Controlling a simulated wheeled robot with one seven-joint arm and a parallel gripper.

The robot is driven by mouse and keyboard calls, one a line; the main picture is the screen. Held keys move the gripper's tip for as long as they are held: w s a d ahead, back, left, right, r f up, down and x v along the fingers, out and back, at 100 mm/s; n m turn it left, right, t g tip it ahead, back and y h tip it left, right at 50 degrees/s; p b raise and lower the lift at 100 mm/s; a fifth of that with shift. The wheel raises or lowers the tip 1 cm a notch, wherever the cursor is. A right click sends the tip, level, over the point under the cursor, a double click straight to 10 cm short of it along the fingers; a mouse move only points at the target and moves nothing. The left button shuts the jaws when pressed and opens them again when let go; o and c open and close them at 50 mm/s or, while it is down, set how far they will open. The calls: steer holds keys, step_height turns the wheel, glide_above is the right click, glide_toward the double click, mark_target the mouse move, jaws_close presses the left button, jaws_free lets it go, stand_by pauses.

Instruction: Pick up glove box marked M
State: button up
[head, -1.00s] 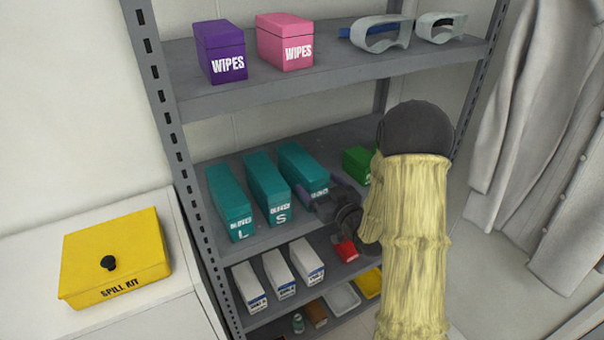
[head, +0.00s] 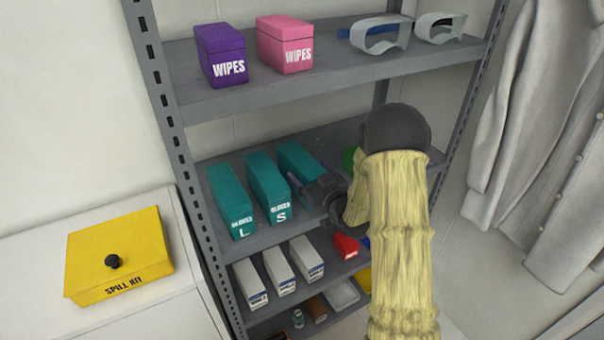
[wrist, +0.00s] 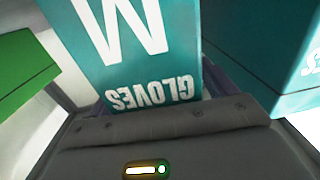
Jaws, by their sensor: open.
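The glove box marked M is a teal box (head: 297,160), the rightmost of three on the middle shelf; my gripper hides its front in the head view. In the wrist view, its white M and GLOVES print (wrist: 125,65) appear upside down and very close. My gripper (head: 310,188) is open at the front of this box. A purple finger shows between it and the S box. In the wrist view, purple finger parts show at both sides of the box's near end. I cannot tell whether they touch it.
The S box (head: 267,187) stands close on the left, with the L box (head: 231,200) beyond it. A green box (head: 349,158) stands to the right, mostly hidden by my arm. The upper shelf (head: 225,98) is above. White boxes (head: 279,270) stand below.

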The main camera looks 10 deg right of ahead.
steer(key=shift+c, duration=0.2)
steer(key=shift+r, duration=0.1)
steer(key=c, duration=1.3)
step_height(320, 180, up, 10)
steer(key=shift+b, duration=0.35)
